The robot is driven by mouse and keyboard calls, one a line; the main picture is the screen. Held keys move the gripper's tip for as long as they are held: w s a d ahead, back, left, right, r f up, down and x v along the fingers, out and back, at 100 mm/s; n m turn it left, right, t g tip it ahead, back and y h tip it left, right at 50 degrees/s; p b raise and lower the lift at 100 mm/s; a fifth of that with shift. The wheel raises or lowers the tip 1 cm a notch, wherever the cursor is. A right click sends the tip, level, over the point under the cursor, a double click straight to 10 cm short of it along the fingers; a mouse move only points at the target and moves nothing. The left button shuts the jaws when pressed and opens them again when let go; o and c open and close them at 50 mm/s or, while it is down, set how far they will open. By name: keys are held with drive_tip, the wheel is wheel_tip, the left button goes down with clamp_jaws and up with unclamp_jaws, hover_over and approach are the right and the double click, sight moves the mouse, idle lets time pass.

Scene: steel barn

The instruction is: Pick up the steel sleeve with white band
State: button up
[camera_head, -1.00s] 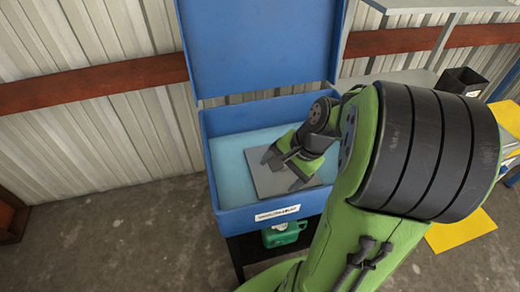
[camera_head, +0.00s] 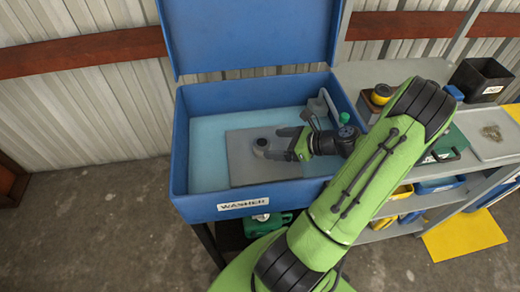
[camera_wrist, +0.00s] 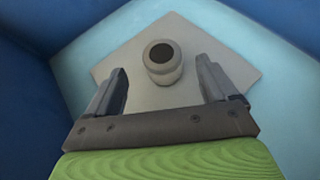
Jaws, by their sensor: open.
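A short grey sleeve (camera_wrist: 162,64) with a dark round bore stands upright on a grey plate (camera_wrist: 195,95) in the wrist view. Its lower part looks paler, but I cannot clearly make out a white band. In the head view the sleeve (camera_head: 261,147) is small, on the plate (camera_head: 240,165) inside the blue washer tub (camera_head: 183,160). My gripper (camera_head: 278,143) is open and reaches in from the right, low over the plate. In the wrist view the sleeve shows between and beyond the two fingers of my gripper (camera_wrist: 162,78), with a gap on each side.
The tub's blue walls surround the plate, and its raised lid (camera_head: 250,35) stands behind. A grey spout (camera_head: 322,103) rises at the tub's back right corner. A shelf unit (camera_head: 400,75) with a black bin (camera_head: 481,80) stands to the right. A green jug (camera_head: 265,225) sits below.

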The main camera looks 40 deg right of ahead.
sight(265, 144)
drive_tip(key=b+x, duration=0.2)
drive_tip(key=x, duration=0.4)
drive_tip(key=shift+w+d+f, duration=0.1)
drive_tip(key=shift+w+f, duration=0.1)
drive_tip(key=shift+w, duration=0.05)
drive_tip(key=shift+s+r, duration=0.1)
drive_tip(key=shift+c, duration=0.5)
